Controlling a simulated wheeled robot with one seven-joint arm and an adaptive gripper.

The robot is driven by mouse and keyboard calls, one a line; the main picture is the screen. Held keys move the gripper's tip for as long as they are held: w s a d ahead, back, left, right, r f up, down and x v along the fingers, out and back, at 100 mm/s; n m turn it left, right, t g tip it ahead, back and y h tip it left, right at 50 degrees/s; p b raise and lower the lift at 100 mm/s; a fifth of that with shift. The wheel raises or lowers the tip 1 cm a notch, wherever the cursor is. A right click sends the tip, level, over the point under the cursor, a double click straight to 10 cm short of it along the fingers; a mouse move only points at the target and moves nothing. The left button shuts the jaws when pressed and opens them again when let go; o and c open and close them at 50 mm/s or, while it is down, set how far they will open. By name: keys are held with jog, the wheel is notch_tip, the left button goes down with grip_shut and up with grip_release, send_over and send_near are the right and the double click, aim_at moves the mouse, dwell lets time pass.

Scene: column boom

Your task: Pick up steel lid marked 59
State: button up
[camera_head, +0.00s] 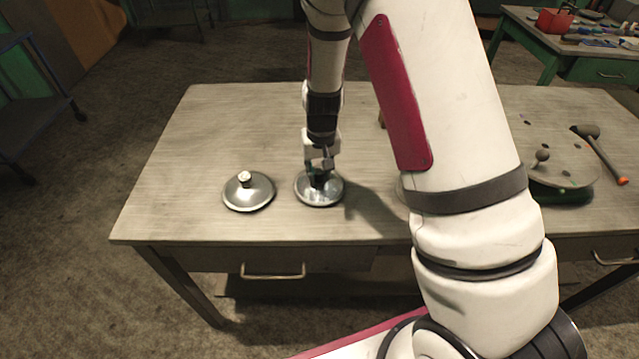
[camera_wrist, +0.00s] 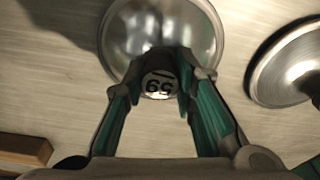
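A round steel lid (camera_head: 330,197) lies under my gripper on the table. In the wrist view this lid (camera_wrist: 205,30) shows its shiny dome and a pale round knob top (camera_wrist: 158,85) with dark digits that look like 66, possibly upside down; I cannot read them surely. My gripper (camera_head: 319,179) points down over it. In the wrist view the teal-padded fingers (camera_wrist: 161,82) close in on both sides of the knob and appear to grip it. I cannot tell any gap between lid and table. A second steel lid (camera_head: 249,193) with a knob lies to the left, apart.
The second lid shows partly at the right in the wrist view (camera_wrist: 283,65). The wooden table (camera_head: 220,120) has a hammer (camera_head: 600,150) and a round plate (camera_head: 555,150) at the right. Its left and back areas are clear. A brown block (camera_wrist: 22,150) shows in the wrist view.

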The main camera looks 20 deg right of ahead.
grip_shut()
jog(key=shift+r, duration=0.1)
